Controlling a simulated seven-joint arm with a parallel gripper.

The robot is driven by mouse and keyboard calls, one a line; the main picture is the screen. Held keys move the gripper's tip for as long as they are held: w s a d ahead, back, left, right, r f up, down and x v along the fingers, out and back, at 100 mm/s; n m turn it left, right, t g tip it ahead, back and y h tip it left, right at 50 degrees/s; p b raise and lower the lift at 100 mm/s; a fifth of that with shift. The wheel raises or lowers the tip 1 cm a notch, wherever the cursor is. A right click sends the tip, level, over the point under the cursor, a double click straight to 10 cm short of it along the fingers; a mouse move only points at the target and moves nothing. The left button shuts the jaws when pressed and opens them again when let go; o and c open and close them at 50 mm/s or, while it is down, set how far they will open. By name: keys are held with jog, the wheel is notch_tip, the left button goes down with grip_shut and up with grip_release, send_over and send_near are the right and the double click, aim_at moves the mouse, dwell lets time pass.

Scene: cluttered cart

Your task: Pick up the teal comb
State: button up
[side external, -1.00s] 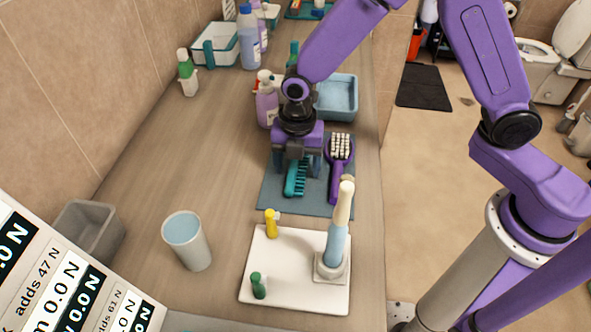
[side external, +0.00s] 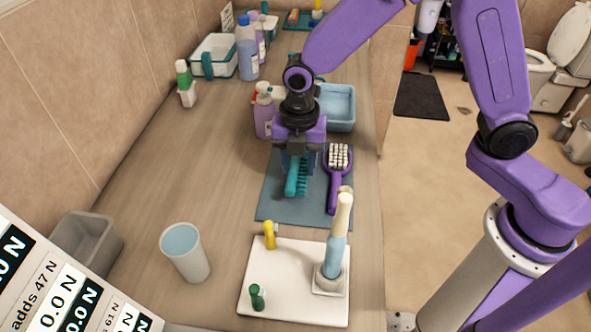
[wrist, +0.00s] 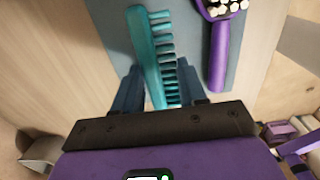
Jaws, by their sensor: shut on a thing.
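The teal comb (side external: 293,178) is held in my gripper (side external: 297,157) above the grey-blue mat (side external: 270,205). Its toothed side faces right in the side view. In the wrist view the comb (wrist: 150,50) runs between the two dark fingers of my gripper (wrist: 162,82), and its far end sticks out beyond them. My gripper is shut on it. The exact gap between comb and mat is hard to judge.
A purple hairbrush (side external: 334,190) lies on the mat just right of the comb. A white tray (side external: 285,308) with an electric toothbrush (side external: 337,240) is nearer the camera. Bottles (side external: 263,115) and a blue bin (side external: 337,122) stand behind.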

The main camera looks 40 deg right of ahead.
jog(key=s+d+r, duration=0.6)
jog(key=s+r, duration=0.3)
jog(key=s, duration=0.2)
jog(key=w+d+f+m, duration=0.2)
jog(key=w+d+m, duration=0.55)
jog(key=m, duration=0.55)
jog(key=w+d+f+m, duration=0.3)
jog(key=w+d+m, duration=0.45)
jog(key=m, duration=0.65)
jog(key=s+a+r+m, duration=0.3)
jog(key=s+a+m, duration=0.25)
jog(key=s, duration=0.25)
jog(key=s+a+r+m, duration=0.2)
jog(key=s+a+m, duration=0.2)
jog(key=s+a, duration=0.3)
send_over(313, 180)
jog(key=shift+n, duration=0.25)
notch_tip(313, 180, down, 9)
jog(key=shift+r, duration=0.1)
jog(key=shift+w+a+f, duration=0.1)
jog(key=shift+w+f, duration=0.2)
jog(key=shift+f, duration=0.05)
jog(key=shift+w+a+f, duration=0.1)
jog(key=shift+f, duration=1.55)
